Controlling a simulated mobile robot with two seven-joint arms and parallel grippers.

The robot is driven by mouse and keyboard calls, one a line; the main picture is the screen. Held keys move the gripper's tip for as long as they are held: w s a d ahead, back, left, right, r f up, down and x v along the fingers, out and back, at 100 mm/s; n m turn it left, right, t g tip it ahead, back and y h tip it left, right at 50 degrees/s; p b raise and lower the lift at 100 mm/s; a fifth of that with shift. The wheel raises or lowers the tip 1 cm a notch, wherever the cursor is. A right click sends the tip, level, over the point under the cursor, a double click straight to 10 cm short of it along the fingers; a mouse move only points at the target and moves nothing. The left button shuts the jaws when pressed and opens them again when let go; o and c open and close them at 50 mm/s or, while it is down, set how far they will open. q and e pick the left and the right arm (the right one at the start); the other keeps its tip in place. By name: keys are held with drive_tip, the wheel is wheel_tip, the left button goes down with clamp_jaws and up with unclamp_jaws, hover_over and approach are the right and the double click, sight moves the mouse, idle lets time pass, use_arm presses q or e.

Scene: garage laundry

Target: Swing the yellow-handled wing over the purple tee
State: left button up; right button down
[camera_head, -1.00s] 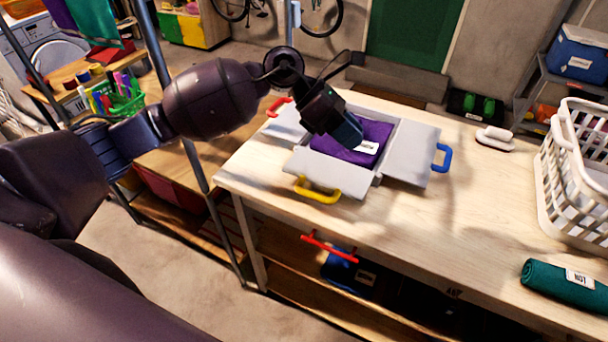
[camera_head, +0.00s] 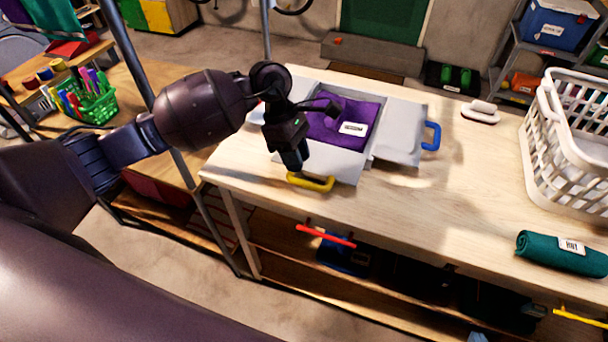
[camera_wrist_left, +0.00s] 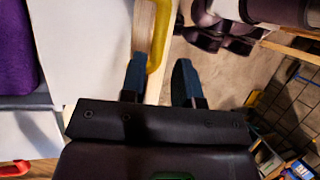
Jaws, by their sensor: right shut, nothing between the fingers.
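The folding board lies on the wooden table with the folded purple tee (camera_head: 338,122) on its middle. The grey front wing (camera_head: 336,170) with the yellow handle (camera_head: 311,182) lies flat, folded outward from the tee. My left gripper (camera_head: 296,168) points down just above this wing, beside the handle's left end. In the left wrist view its two fingers (camera_wrist_left: 160,65) are apart, with the yellow handle (camera_wrist_left: 159,35) near the left fingertip; I cannot tell whether it reaches between them. The tee (camera_wrist_left: 17,45) shows at the left there. My right gripper is not in view.
The blue-handled wing (camera_head: 402,135) lies open at the right. A white basket (camera_head: 560,155), a brush (camera_head: 481,112) and a rolled green towel (camera_head: 560,253) stand on the table's right part. The table's middle is clear.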

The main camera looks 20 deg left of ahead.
sight(305, 181)
use_arm(q)
drive_tip(key=shift+x, duration=2.7)
clamp_jaws()
